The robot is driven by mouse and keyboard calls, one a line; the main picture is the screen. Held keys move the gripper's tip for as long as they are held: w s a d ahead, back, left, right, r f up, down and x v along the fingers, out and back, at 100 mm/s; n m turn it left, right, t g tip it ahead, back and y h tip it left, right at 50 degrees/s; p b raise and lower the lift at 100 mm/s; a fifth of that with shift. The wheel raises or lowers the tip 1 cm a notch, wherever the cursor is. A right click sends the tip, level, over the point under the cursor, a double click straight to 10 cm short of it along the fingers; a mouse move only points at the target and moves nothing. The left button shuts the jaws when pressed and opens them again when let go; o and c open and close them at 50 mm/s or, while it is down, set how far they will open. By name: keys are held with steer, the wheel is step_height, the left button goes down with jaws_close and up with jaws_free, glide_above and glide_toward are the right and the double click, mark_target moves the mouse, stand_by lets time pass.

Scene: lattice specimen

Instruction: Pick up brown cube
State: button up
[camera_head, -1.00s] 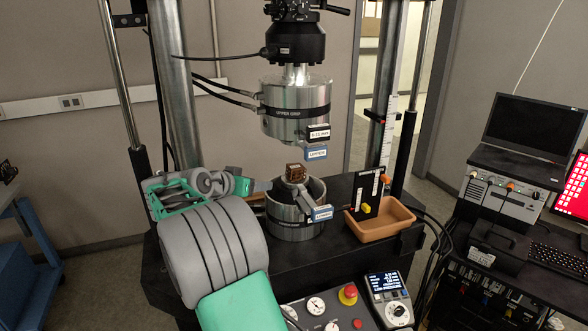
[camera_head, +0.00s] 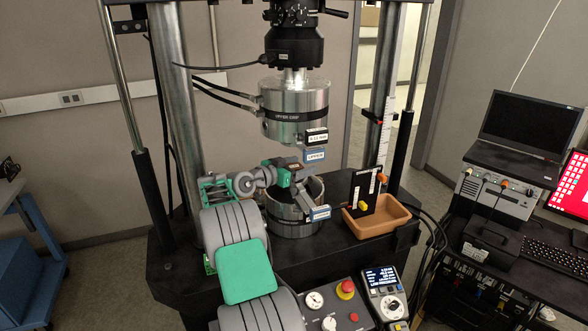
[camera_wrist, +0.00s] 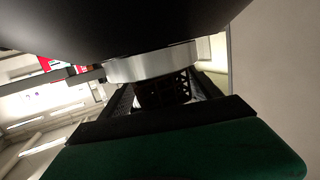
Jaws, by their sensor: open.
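The brown cube is a small dark-brown lattice block. In the wrist view the cube (camera_wrist: 165,90) shows beyond the black gripper base, between my two fingers, with its upper part cut off by a silvery ring. In the head view it is mostly hidden behind my gripper (camera_head: 300,188), above the lower grip (camera_head: 292,222). My gripper is open, with its fingers reaching to either side of the cube. I cannot tell whether either finger touches it.
A blue-labelled tag (camera_head: 320,213) sits by the lower grip. An orange-brown tray (camera_head: 378,222) and black tool board (camera_head: 366,190) stand to the right. A control panel (camera_head: 325,308) is in front.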

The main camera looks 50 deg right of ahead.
steer(key=shift+c, duration=0.5)
steer(key=c, duration=1.2)
